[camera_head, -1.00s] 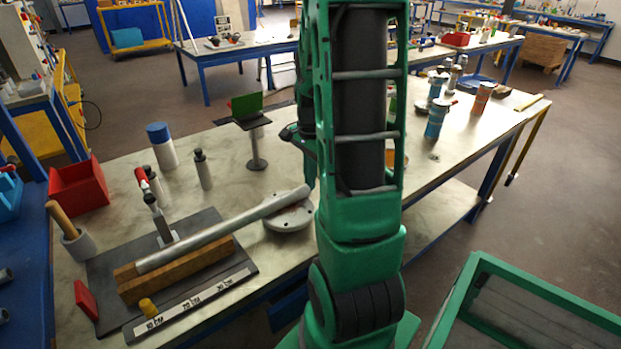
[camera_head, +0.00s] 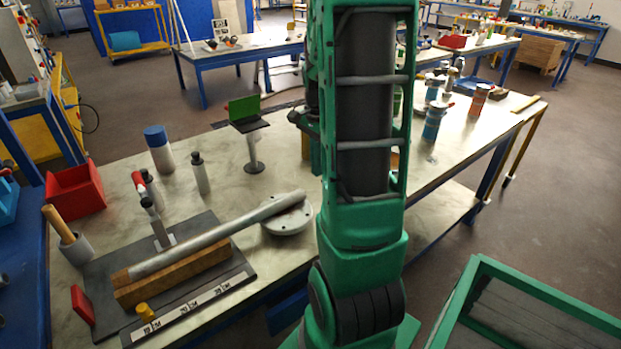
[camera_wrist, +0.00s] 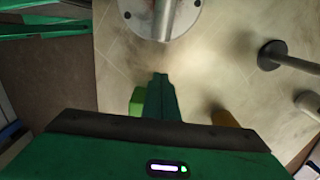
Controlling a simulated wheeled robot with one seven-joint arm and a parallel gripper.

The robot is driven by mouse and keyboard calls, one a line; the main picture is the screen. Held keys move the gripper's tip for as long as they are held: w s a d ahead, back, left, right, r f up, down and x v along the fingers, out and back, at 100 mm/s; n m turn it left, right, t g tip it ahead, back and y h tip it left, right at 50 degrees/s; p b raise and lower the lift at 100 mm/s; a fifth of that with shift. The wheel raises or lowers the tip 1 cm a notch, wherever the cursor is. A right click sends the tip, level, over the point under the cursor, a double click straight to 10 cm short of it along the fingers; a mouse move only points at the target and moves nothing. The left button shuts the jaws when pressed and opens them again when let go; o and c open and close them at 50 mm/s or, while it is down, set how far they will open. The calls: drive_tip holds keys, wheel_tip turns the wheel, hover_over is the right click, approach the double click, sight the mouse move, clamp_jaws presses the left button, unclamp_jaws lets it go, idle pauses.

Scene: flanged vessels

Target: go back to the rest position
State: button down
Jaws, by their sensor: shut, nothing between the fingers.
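My gripper (camera_wrist: 158,92) shows in the wrist view with its green fingers together, empty, over the bare table top. In the head view it is mostly hidden behind my green arm. A grey pipe (camera_head: 205,242) rests slanted along a wooden block (camera_head: 178,280), its far end over a round flange (camera_head: 285,222) with bolt holes. The pipe end (camera_wrist: 164,18) and flange (camera_wrist: 190,14) also show at the top of the wrist view, apart from my fingers.
On the table (camera_head: 115,165) stand a blue-capped cylinder (camera_head: 162,155), a dark-topped bottle (camera_head: 200,175), a stand with a green plate (camera_head: 246,108) and a red bin (camera_head: 76,192). Blue and orange containers (camera_head: 434,122) stand right of my arm. A green-framed box (camera_head: 480,290) is at lower right.

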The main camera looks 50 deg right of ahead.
drive_tip(key=shift+a+r, duration=0.1)
drive_tip(key=shift+r, duration=2.7)
drive_tip(key=s+a+n, duration=1.4)
drive_tip(key=a, duration=0.3)
drive_tip(key=shift+s+a, duration=0.25)
drive_tip(key=shift+a, duration=0.1)
drive_tip(key=shift+w+f, duration=0.25)
drive_tip(key=shift+w, duration=0.4)
